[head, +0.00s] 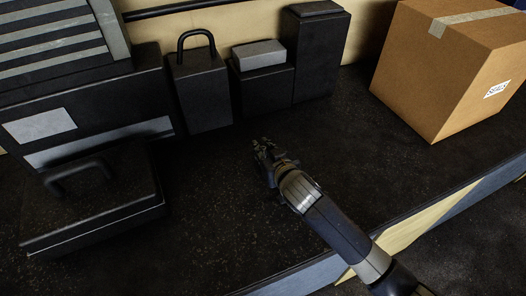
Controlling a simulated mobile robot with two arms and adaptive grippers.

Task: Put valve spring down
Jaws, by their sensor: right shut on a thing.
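My right gripper (265,152) reaches in from the lower right over the dark speckled surface (225,195). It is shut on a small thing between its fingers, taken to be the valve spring. The spring is too small and dark to make out apart from the fingers. I cannot tell whether it touches the surface. No other spring shows on the surface. My left gripper is not in view.
A cardboard box (440,75) stands at the right. Dark blocks stand along the back: one with a handle (200,95), one topped grey (263,88), one tall (318,55). A dark case (95,205) lies left. The middle and front are clear up to the edge (400,235).

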